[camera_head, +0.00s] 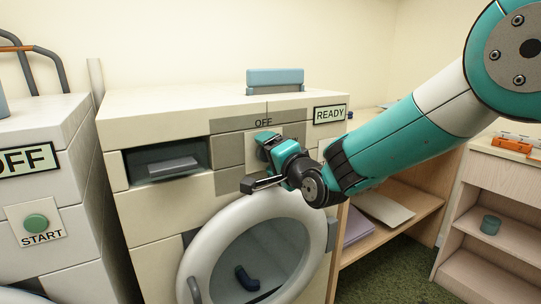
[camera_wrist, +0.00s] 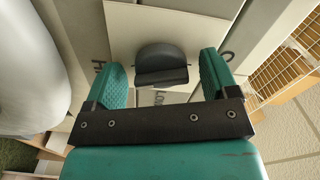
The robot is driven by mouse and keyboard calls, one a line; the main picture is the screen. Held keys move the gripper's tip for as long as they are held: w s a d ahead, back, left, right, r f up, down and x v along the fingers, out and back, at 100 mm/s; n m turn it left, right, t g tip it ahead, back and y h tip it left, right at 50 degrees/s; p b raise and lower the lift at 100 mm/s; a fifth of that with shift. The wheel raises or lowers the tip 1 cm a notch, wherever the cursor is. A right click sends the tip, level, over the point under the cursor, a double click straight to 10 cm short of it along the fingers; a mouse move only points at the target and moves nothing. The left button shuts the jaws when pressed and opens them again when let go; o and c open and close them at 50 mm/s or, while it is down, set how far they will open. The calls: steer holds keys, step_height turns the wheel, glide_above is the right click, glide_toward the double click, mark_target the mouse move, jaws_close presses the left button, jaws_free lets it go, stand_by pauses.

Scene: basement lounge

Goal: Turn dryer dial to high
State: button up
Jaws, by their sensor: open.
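The dryer (camera_head: 150,225) is a cream machine with a round door and a grey panel marked OFF (camera_head: 263,122). The dark grey dial (camera_wrist: 162,62) shows in the wrist view on a pale plate, a half-round knob with a raised bar. Partly covered letters lie around it: an H at left, "LO" below, an O at right. My gripper (camera_wrist: 161,80) is open, with one teal finger on each side of the dial and gaps between. In the head view my gripper (camera_head: 258,162) is at the panel and hides most of the dial.
A READY sign (camera_head: 330,113) is right of the panel. A blue-grey box (camera_head: 275,80) is on top of the dryer. A machine with a green START button (camera_head: 36,222) stands at left. Wooden shelves (camera_head: 395,215) stand at right. The round door (camera_head: 205,245) is below my gripper.

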steer(key=b+v, duration=0.2)
steer(key=v, duration=1.5)
steer(key=shift+d+b, duration=0.2)
steer(key=shift+b, duration=0.1)
steer(key=shift+s, duration=0.15)
steer(key=s+d+f+n+g+h, duration=0.35)
steer(key=s+n+g, duration=0.35)
steer(key=s, duration=0.3)
steer(key=s+d+f+n+g+h, duration=0.2)
steer(key=s+d+f+n+g, duration=0.2)
steer(key=s+n+g, duration=0.5)
step_height(320, 180, up, 20)
steer(key=s+m+t+p, duration=0.1)
steer(key=s+p, duration=0.2)
steer(key=p, duration=1.6)
steer(key=shift+d+m+p, duration=0.2)
steer(key=shift+m+p, duration=0.1)
steer(key=shift+p, duration=0.1)
